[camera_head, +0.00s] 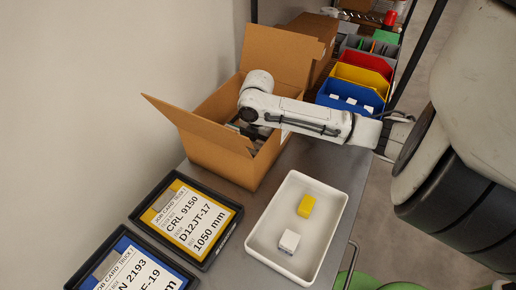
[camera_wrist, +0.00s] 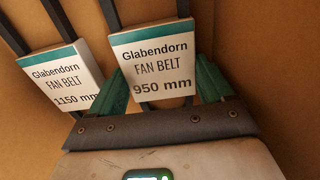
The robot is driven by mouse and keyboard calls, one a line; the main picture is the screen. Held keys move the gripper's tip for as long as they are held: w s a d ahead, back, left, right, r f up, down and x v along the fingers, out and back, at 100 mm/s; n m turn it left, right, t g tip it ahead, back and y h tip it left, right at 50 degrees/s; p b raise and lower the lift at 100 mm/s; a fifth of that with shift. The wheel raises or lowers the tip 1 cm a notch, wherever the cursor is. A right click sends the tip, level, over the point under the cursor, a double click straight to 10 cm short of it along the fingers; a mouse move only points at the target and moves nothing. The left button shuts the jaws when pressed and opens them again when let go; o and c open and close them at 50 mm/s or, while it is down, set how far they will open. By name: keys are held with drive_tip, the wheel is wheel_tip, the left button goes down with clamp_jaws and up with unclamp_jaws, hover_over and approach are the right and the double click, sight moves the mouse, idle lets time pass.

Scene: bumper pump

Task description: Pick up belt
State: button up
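In the wrist view, a fan belt with a white and green sleeve (camera_wrist: 152,57) marked 950 mm lies between the two green fingers of my gripper (camera_wrist: 160,82). The fingers stand apart on either side of this sleeve, and I see no clear grip on it. A second fan belt sleeve (camera_wrist: 62,80), marked 1150 mm, is to the left, apart from the fingers. Black belt strands rise from both sleeves. In the head view, my arm reaches into an open cardboard box (camera_head: 215,160); its walls and my arm hide most of the contents.
A yellow-bordered job card (camera_head: 190,222) reads CRL 9150, 1050 mm; a blue-bordered card (camera_head: 130,268) lies nearer. A white tray (camera_head: 262,240) holds a yellow block (camera_head: 306,205) and a white block (camera_head: 289,241). Blue (camera_head: 348,97), yellow and red bins stand behind my arm.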

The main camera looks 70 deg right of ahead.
drive_tip(key=c, duration=0.4)
drive_tip(key=shift+r, duration=0.1)
drive_tip(key=shift+c, duration=0.2)
